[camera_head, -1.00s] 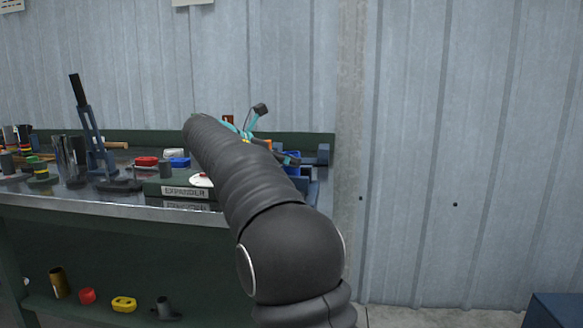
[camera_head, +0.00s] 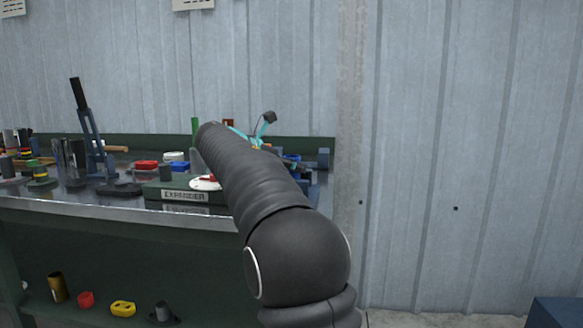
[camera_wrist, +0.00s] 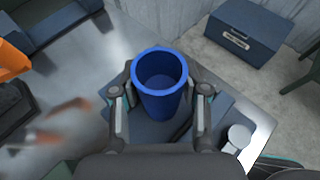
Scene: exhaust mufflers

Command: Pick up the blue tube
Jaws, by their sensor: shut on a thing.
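The blue tube (camera_wrist: 160,104) stands between the two fingers of my gripper (camera_wrist: 161,106) in the wrist view. I look down into its open top, and its rim is clear. The fingers press on it from the left and the right, so my gripper is shut on it. I cannot tell whether its lower end touches the bench below. In the head view my arm hides most of the gripper and the tube; only a bit of blue shows beside the arm's far end.
A workbench (camera_head: 130,207) carries a box labelled EXPANDER (camera_head: 183,195), a red piece (camera_head: 145,165) and several tools at left. A dark blue box (camera_wrist: 236,34) is on the floor beyond the bench. A small grey cylinder (camera_wrist: 238,138) stands right of the tube. A corrugated wall is behind.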

